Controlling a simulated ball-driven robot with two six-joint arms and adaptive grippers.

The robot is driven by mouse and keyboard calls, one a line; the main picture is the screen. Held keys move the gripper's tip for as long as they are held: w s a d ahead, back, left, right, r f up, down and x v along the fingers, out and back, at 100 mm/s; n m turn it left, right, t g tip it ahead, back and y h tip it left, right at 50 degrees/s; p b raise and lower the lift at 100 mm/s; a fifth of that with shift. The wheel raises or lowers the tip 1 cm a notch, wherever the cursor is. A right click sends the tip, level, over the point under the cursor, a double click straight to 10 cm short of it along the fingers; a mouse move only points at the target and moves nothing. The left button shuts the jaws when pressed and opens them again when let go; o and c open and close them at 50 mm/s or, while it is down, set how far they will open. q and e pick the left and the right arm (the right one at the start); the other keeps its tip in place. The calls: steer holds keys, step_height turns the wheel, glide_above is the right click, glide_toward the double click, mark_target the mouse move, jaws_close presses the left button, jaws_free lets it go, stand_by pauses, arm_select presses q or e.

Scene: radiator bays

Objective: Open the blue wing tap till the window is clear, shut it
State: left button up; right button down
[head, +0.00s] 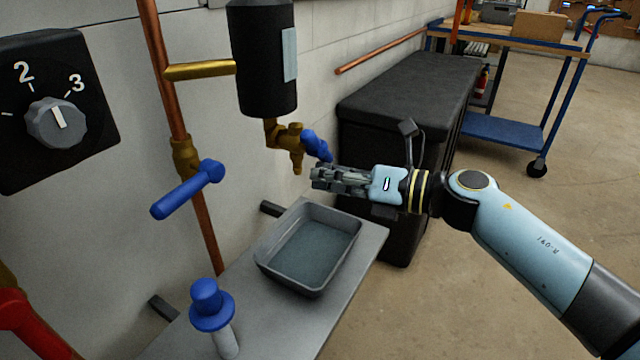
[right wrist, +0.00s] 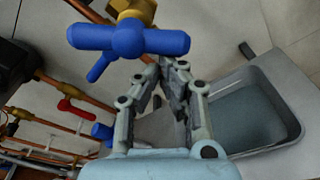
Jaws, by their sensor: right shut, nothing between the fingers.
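The blue wing tap (head: 316,145) sits on a brass drain fitting (head: 289,135) under a black cylinder (head: 263,60). A pale grey window strip (head: 289,55) runs up the cylinder's side; no level can be made out in it. In the right wrist view the wing tap (right wrist: 128,39) shows its bar lying across the picture. My right gripper (head: 316,178) is shut and empty, just below and beside the wing tap; contact cannot be told. It also shows in the right wrist view (right wrist: 172,66), fingertips together. My left gripper is out of view.
A grey tray (head: 262,259) with a bluish bottom stands on a shelf (head: 347,305) below the spout. A blue lever (head: 187,190) is on the copper pipe, a blue knob (head: 207,297) in front. A dial (head: 57,122) is left; a black chest (head: 405,105) stands behind my gripper.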

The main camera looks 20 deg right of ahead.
steer(key=n+b, duration=0.1)
steer(key=n, duration=0.1)
steer(key=w+d+n, duration=0.1)
steer(key=n, duration=0.1)
steer(key=d+n+h+b, duration=0.1)
steer(key=n, duration=0.1)
steer(key=shift+w+d+r+t+b, duration=0.1)
steer(key=shift+w+r+t+b, duration=0.2)
steer(key=shift+w+r, duration=0.05)
steer(key=shift+w+d, duration=0.1)
stand_by(0.7)
